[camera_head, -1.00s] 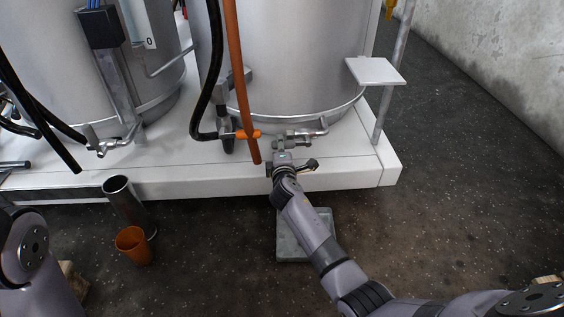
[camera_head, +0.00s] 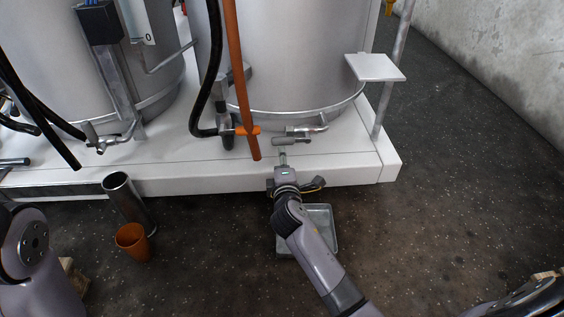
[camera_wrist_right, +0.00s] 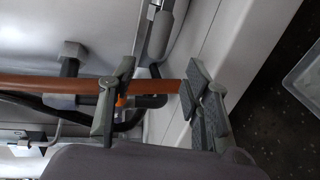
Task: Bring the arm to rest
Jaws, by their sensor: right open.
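My right gripper (camera_head: 294,184) is at the front edge of the white platform, just in front of the right tank's outlet valve (camera_head: 290,141). In the right wrist view its two grey fingers stand wide apart, with nothing held between them (camera_wrist_right: 157,98). An orange hose (camera_wrist_right: 50,85) crosses behind the fingers there; I cannot tell its exact distance from them. My right arm (camera_head: 315,255) reaches in from the lower right. My left gripper is out of the picture; only part of my left arm shows at the lower left.
The orange hose (camera_head: 238,75) and a black hose (camera_head: 210,70) hang before the right tank (camera_head: 290,60). A grey tray (camera_head: 326,222) lies on the floor beneath my right arm. A metal cylinder (camera_head: 128,200) and orange cup (camera_head: 132,240) stand left.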

